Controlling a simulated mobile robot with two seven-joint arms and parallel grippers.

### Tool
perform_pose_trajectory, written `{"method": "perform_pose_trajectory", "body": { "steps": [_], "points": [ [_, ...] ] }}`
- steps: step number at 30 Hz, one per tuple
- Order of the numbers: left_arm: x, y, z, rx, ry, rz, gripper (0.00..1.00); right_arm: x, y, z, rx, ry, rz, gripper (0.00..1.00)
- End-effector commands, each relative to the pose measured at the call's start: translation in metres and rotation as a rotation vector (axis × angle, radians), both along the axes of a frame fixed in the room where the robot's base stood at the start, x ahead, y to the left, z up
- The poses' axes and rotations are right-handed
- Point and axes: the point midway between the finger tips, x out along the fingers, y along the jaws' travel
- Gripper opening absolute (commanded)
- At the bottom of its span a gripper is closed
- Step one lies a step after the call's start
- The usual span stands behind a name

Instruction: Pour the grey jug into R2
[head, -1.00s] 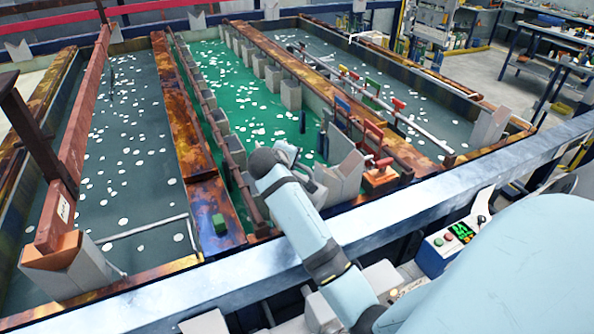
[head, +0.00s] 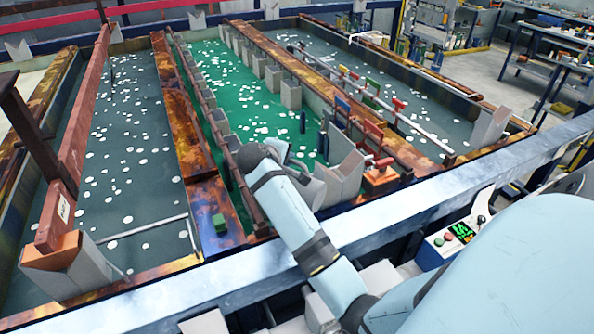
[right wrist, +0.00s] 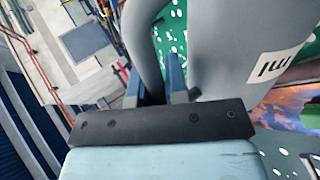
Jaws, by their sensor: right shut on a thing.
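The grey jug (right wrist: 225,45) fills the upper right of the right wrist view, tilted in that picture, with a white label of dark bars on its side. My right gripper (right wrist: 168,80) is shut on its handle. In the head view my right gripper (head: 283,152) is over the near end of the green middle tank (head: 255,130); my own wrist partly hides it. A grey surface beside it (head: 309,190) looks like part of the jug. Grey tanks lie left (head: 130,160) and right (head: 345,65). I cannot read which tank is R2. My left gripper is out of view.
A pale metal rail (head: 400,205) runs across in front of the tanks. Grey V-shaped blocks (head: 347,176) stand right of my gripper. Coloured tags (head: 372,130) line the right side. A control box (head: 452,238) stands right.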

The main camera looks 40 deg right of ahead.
Motion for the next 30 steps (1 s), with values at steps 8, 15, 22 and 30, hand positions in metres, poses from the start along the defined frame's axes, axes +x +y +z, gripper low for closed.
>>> {"method": "perform_pose_trajectory", "body": {
  "steps": [8, 15, 22, 30],
  "points": [
    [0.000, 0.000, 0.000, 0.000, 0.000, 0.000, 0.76, 0.000, 0.000, 0.000, 0.000, 0.000, 0.000, 0.00],
    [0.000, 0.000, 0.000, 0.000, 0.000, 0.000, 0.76, -0.001, 0.000, 0.000, 0.002, -0.007, 0.000, 0.00],
    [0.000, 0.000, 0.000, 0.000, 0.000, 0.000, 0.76, -0.011, -0.003, 0.003, 0.025, -0.085, 0.000, 0.00],
    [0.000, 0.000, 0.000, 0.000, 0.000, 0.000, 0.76, -0.024, -0.007, 0.006, 0.057, -0.189, 0.000, 0.00]
  ]
}}
